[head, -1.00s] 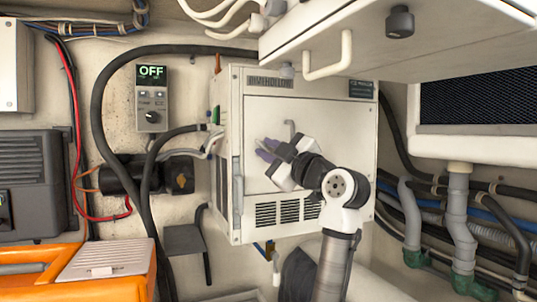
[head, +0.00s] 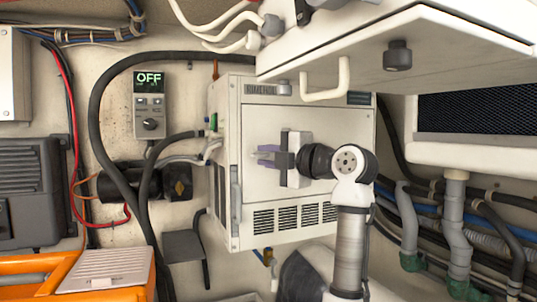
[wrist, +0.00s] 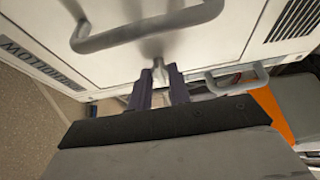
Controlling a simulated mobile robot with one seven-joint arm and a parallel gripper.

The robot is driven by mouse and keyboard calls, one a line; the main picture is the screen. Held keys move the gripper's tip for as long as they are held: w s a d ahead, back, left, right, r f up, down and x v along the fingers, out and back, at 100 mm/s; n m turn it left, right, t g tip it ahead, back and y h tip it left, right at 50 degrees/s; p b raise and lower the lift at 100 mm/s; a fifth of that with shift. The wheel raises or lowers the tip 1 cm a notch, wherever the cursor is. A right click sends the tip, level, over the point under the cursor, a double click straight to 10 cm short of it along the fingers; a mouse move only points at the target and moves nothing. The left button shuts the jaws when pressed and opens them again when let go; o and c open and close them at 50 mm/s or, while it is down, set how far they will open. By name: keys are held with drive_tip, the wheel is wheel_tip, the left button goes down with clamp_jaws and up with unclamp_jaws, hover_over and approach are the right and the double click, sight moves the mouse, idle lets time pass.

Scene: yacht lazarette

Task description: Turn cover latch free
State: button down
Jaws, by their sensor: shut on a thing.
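The white cover panel (head: 268,118) is on the front of a white boxed unit, in the middle of the head view. It looks closed. My gripper (head: 262,156) is in front of the cover's left part, its purple fingers pointing left. In the wrist view my gripper (wrist: 157,88) is shut on a small metal latch (wrist: 159,68) near the cover's edge. The fingers hide part of the latch, and its turn angle cannot be told. A grey bar handle (wrist: 140,28) stands on the cover panel (wrist: 190,50), apart from the fingers.
An overhead white locker with a pale handle (head: 340,84) and dark knob (head: 397,55) hangs above my arm. A grey bar (head: 236,200) runs down the unit's left edge. A controller (head: 150,103) on the wall reads OFF. Hoses (head: 100,130) lie left.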

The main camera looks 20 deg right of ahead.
idle(0.3)
drive_tip(key=c, duration=1.3)
unclamp_jaws()
drive_tip(key=shift+s+d+f+b, duration=0.1)
drive_tip(key=shift+s+d+b, duration=0.2)
drive_tip(key=shift+s, duration=0.2)
drive_tip(key=b+v, duration=0.4)
drive_tip(key=v, duration=0.8)
drive_tip(key=shift+s, duration=0.35)
drive_tip(key=shift+d, duration=0.15)
